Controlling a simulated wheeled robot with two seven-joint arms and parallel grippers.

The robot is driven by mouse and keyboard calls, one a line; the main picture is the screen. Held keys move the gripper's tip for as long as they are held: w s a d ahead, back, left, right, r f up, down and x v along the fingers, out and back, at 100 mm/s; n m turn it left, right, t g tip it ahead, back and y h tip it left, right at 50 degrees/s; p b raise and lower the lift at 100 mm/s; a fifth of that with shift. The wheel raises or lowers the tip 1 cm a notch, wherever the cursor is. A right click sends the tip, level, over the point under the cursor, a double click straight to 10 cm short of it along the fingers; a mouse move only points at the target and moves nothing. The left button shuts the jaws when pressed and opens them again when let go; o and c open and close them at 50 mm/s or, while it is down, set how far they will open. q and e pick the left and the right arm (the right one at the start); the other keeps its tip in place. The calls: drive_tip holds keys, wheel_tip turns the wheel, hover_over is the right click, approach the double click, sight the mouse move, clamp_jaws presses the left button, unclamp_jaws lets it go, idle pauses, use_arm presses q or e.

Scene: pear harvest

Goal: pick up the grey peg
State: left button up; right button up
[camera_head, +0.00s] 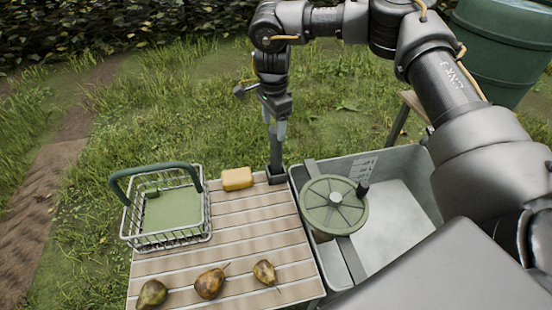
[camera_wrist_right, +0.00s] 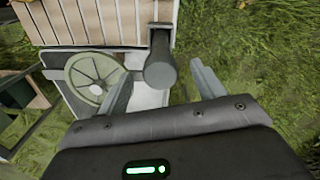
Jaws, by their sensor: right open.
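The grey peg (camera_head: 276,156) stands upright on a small dark square base at the far right corner of the slatted table. In the right wrist view its dark rounded top (camera_wrist_right: 160,72) shows from above. My right gripper (camera_head: 275,132) points down over the peg, with its fingers near the peg's upper end. In the wrist view the two fingers of this open gripper (camera_wrist_right: 162,72) stand apart on either side of the peg top, with no clear contact. How far down the fingers reach along the peg is hard to tell. My left gripper is not in view.
A yellow block (camera_head: 237,179) lies left of the peg. A wire basket (camera_head: 150,236) with a green handle stands at the table's left. Several pears (camera_head: 209,284) lie along the front. A grey tub (camera_head: 405,160) with a green spoked wheel (camera_head: 334,206) adjoins the table's right side.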

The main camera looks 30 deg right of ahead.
sight(276, 129)
drive_tip(key=shift+s+d+f+p, duration=0.15)
drive_tip(key=shift+f+p, duration=0.25)
drive_tip(key=shift+p, duration=0.05)
wheel_tip(276, 129, down, 4)
drive_tip(key=shift+d+r+p, duration=0.15)
drive_tip(key=shift+p, duration=0.6)
drive_tip(key=shift+f, duration=0.4)
drive_tip(key=shift+c, duration=0.2)
drive_tip(key=shift+r, duration=0.1)
clamp_jaws()
